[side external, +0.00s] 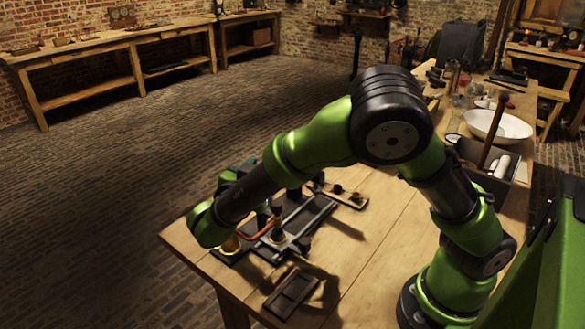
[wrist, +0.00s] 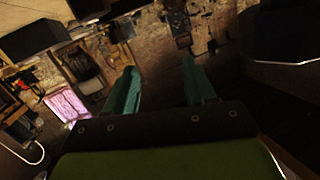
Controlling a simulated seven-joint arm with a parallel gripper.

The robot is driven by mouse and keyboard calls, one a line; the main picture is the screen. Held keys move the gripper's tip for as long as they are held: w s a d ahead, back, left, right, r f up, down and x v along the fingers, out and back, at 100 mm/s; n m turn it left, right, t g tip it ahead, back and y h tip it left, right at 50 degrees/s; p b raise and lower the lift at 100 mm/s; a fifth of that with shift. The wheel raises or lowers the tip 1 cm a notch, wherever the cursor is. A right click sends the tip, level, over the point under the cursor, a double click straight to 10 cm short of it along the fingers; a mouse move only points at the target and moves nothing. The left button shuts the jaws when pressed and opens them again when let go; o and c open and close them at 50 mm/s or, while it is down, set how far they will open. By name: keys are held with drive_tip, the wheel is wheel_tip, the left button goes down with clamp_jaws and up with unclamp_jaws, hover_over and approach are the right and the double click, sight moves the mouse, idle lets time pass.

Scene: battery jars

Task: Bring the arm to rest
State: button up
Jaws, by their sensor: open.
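My gripper (wrist: 160,82) shows in the wrist view as two teal fingers, spread apart with nothing between them. Beyond the fingers are a wall and dim, tilted room items, not the near work. In the side external view my green and black arm rises from its base at the right, bends at a high elbow and slopes down to the left over the wooden table (side external: 375,245). The gripper is mostly hidden behind the forearm and wrist there. A dark apparatus with brass parts (side external: 279,238) stands on the table below and beside the wrist; whether they touch cannot be told.
A dark shallow tray (side external: 292,293) lies near the table's front edge. A small board with knobs (side external: 346,196) lies behind the apparatus. A white bowl (side external: 498,125) and an open box (side external: 482,178) with a wooden handle stand at the right. Mid-table is bare.

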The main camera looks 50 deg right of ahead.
drive_tip(key=w+d+r+n+t+y, duration=0.2)
drive_tip(key=w+r+t+y, duration=0.45)
drive_tip(key=y, duration=0.25)
drive_tip(key=s+a+r+n+t+y, duration=0.1)
drive_tip(key=s+a+r+n+y, duration=0.4)
drive_tip(key=y, duration=0.4)
drive_tip(key=s+d+f+n+g, duration=0.2)
drive_tip(key=s, duration=0.7)
drive_tip(key=s+d+f+n+g, duration=0.2)
drive_tip(key=s+n+g, duration=0.1)
drive_tip(key=s, duration=0.6)
drive_tip(key=shift+s+f+g, duration=0.35)
drive_tip(key=shift+f, duration=0.05)
